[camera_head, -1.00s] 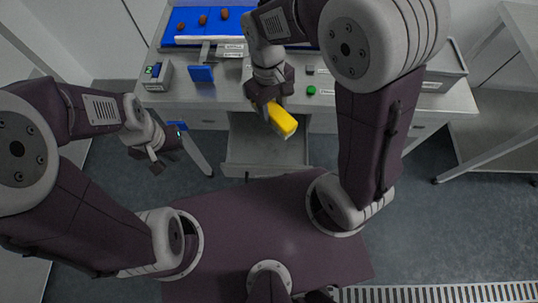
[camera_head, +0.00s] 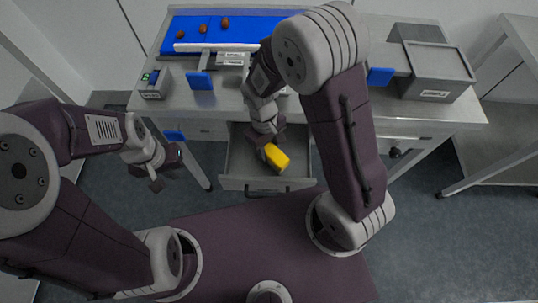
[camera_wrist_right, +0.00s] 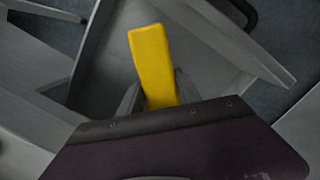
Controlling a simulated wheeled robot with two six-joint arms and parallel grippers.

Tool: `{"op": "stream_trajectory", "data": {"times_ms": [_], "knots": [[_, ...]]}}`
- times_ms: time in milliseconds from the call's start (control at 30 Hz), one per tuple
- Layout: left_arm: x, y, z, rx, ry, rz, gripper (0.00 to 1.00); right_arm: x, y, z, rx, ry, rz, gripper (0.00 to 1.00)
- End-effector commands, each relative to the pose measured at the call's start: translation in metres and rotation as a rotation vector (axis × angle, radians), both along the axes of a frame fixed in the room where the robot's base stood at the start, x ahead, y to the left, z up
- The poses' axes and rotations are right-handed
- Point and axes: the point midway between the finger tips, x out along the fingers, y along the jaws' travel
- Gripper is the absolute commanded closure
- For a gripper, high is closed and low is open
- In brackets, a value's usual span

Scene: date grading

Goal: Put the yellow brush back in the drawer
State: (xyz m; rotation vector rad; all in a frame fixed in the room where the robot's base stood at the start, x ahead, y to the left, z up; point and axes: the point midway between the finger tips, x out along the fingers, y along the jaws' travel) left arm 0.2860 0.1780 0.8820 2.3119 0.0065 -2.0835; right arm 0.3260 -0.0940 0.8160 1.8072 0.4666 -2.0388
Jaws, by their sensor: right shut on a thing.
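The yellow brush (camera_head: 276,156) is held by my right gripper (camera_head: 268,143), over the open drawer (camera_head: 238,165) below the table's front edge. In the right wrist view the yellow brush (camera_wrist_right: 153,60) stands out from between the fingers of my right gripper (camera_wrist_right: 152,98), which are shut on it. The drawer (camera_wrist_right: 205,45) shows behind and around it there, with its floor bare. I cannot tell whether the brush touches the drawer floor. My left gripper (camera_head: 160,178) hangs left of the drawer, away from it; its fingers are too small to judge.
The metal table (camera_head: 440,112) carries a blue belt (camera_head: 255,25) with several brown dates, a small device with a green display (camera_head: 152,82) at left, and a grey labelled bin (camera_head: 436,68) at right. A side table (camera_head: 510,100) stands at far right.

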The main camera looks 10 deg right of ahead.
Motion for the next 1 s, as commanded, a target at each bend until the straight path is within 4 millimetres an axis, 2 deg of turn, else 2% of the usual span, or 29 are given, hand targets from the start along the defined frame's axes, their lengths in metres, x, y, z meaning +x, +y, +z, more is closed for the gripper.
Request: {"op": "stream_trajectory", "data": {"times_ms": [100,200,567,600,667,700,1000], "knots": [[0.000,0.000,-0.007,0.000,0.000,0.000,1.00,-0.001,-0.001,-0.023,-0.002,0.006,0.000,0.98],[0.000,0.000,-0.009,0.000,0.000,0.000,1.00,-0.001,0.000,-0.035,-0.001,0.004,0.000,0.98],[0.000,0.000,-0.010,0.000,0.000,0.000,1.00,-0.001,0.000,-0.040,-0.001,0.002,0.000,0.98],[0.000,0.000,-0.010,0.000,0.000,0.000,1.00,-0.001,0.000,-0.040,-0.001,0.002,0.000,0.57],[0.000,0.000,-0.009,0.000,0.000,0.000,1.00,0.000,0.000,-0.039,-0.001,0.002,0.000,0.41],[0.000,0.000,-0.009,0.000,0.000,0.000,1.00,0.000,0.000,-0.039,-0.001,0.002,0.000,0.38],[0.000,0.000,-0.007,0.000,0.000,0.000,1.00,0.000,0.000,-0.036,0.000,0.001,0.000,0.38]]}}
